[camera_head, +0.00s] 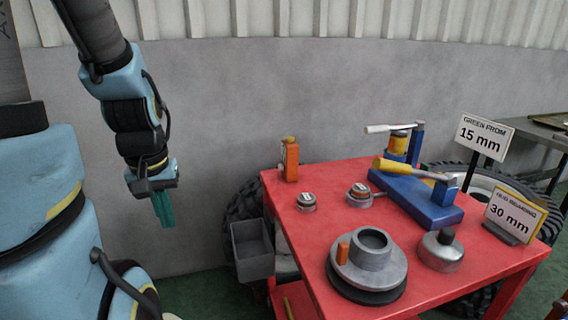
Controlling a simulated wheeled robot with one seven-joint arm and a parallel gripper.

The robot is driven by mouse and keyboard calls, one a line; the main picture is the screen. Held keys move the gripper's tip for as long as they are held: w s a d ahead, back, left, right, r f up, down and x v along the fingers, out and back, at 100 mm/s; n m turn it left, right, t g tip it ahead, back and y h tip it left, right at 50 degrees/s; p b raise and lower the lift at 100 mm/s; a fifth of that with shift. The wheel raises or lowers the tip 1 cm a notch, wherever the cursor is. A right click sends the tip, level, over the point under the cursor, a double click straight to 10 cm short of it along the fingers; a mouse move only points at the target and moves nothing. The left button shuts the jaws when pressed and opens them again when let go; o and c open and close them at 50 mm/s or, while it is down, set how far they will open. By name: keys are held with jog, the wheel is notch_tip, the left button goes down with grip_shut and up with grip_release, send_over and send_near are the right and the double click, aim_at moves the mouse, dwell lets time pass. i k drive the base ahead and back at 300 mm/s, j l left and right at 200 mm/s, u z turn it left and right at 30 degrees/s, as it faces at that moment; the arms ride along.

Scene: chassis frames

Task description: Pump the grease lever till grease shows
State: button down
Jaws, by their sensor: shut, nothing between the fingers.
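A blue pump base (418,200) lies on the red table. A lever with a yellow grip (394,165) runs across it to a blue post at its right. Behind it, a second lever with a white grip (378,129) reaches over a yellow-banded cylinder (398,143). A grey hub (368,262) with a raised ring and a small orange block (343,252) sits on a dark disc at the table's front. I cannot make out any grease. My gripper (164,208), with teal fingers, is shut and empty. It hangs left of the table, apart from everything on it.
The red table (325,227) also holds an orange unit (290,160), two small round gauges (307,201) (359,195) and a silver can (440,251). Signs read "GREEN FROM 15 mm" (482,136) and "30 mm" (512,213). A grey bin (252,250) and tyres stand beside the table.

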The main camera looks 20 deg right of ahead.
aim_at(449, 179)
jog(key=z, duration=1.15)
